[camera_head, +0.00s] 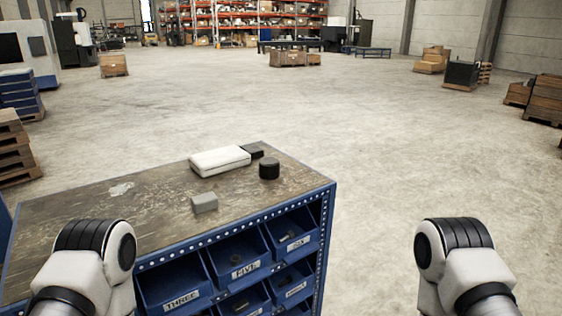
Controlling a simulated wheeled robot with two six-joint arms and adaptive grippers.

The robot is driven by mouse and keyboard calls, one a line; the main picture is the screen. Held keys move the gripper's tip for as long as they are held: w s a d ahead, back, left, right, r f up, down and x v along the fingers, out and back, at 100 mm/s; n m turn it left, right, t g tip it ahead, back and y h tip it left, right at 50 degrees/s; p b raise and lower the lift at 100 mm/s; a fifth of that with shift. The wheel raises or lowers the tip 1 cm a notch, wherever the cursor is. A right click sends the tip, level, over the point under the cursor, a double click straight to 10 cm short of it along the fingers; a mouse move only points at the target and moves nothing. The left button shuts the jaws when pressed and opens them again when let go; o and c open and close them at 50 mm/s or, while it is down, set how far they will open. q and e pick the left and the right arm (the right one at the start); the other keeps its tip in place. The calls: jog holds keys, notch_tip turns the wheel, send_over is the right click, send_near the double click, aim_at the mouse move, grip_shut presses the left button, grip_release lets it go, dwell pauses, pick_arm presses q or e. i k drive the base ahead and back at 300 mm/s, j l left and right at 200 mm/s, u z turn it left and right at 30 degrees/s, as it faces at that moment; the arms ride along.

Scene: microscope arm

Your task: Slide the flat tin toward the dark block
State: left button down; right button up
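A flat white case with rounded edges (219,160), which seems to be the flat tin, lies near the back edge of the workbench top (140,220). A small dark block (255,151) sits at its right end, partly hidden behind it; I cannot tell whether the two touch. Only parts of my two arms show at the bottom left and bottom right. Neither of my grippers is in view.
A short black cylinder (269,169) stands right of the tin, near the bench's right edge. A small grey block (204,203) lies nearer the front edge. Blue labelled bins (238,258) fill the bench front. The bench top's left part is mostly clear.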

aim_at(209, 163)
jog(key=i+l+z, duration=0.25)
jog(key=z, duration=0.15)
jog(key=i+l+z, duration=0.2)
jog(key=i+z, duration=0.8)
jog(key=z, duration=0.15)
jog(key=i+u, duration=0.2)
jog(key=i, duration=0.3)
jog(key=i+l+u, duration=0.15)
jog(key=i, duration=0.3)
jog(key=i+l+u, duration=0.2)
jog(key=i, duration=0.3)
jog(key=i+j+u, duration=0.1)
jog(key=i+u, duration=0.15)
jog(key=u, duration=0.2)
jog(key=i+u, duration=0.55)
jog(key=u, duration=0.3)
jog(key=i+l+u, duration=0.2)
jog(key=u, duration=0.2)
jog(key=i+l+u, duration=0.25)
jog(key=u, duration=0.2)
jog(key=i+l+u, duration=0.2)
jog(key=l+u, duration=0.25)
jog(key=j, duration=0.15)
